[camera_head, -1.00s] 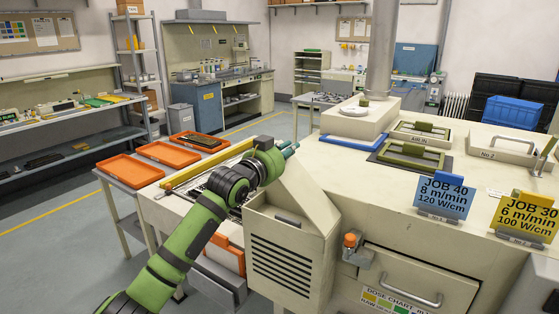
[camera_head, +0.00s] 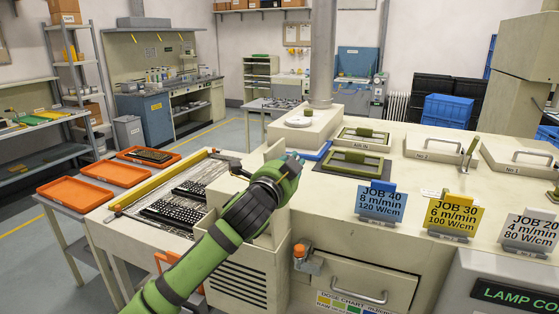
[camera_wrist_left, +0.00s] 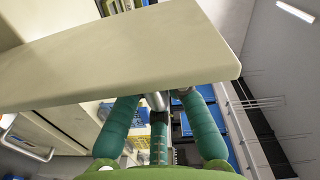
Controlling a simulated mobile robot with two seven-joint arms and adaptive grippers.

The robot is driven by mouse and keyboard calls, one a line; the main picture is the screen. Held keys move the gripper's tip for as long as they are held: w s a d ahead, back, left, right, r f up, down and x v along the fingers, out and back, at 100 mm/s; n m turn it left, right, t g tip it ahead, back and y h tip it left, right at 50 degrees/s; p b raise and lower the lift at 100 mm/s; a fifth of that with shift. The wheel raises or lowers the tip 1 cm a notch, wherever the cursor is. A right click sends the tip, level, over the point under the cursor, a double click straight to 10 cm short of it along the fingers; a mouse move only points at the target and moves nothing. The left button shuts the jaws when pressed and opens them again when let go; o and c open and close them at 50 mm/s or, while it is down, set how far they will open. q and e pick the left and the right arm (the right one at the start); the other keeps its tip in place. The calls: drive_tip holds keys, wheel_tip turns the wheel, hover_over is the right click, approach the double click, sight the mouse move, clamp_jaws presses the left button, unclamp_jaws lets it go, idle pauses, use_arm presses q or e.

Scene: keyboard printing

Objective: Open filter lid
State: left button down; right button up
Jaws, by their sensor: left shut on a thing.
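The vented beige filter box (camera_head: 240,285) stands at the front left of the large beige machine. A beige panel, which looks like its lid (camera_head: 282,222), stands raised and tilted above the box, partly hidden behind my left arm. My left gripper (camera_head: 294,162) is at the upper part of this panel, its teal fingers mostly hidden by my wrist. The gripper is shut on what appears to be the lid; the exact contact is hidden. My right gripper is out of view.
An orange-topped knob (camera_head: 299,251) and a drawer with a handle (camera_head: 345,280) are right of the box. Job signs (camera_head: 381,202) stand on the machine top. Keyboards (camera_head: 175,213) lie on the feed bed at left, beside orange trays (camera_head: 75,190).

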use_arm(q)
drive_tip(key=shift+s+d, duration=0.2)
drive_tip(key=shift+d, duration=0.4)
drive_tip(key=shift+f, duration=0.1)
drive_tip(key=c, duration=1.3)
unclamp_jaws()
drive_tip(key=shift+v, duration=6.1)
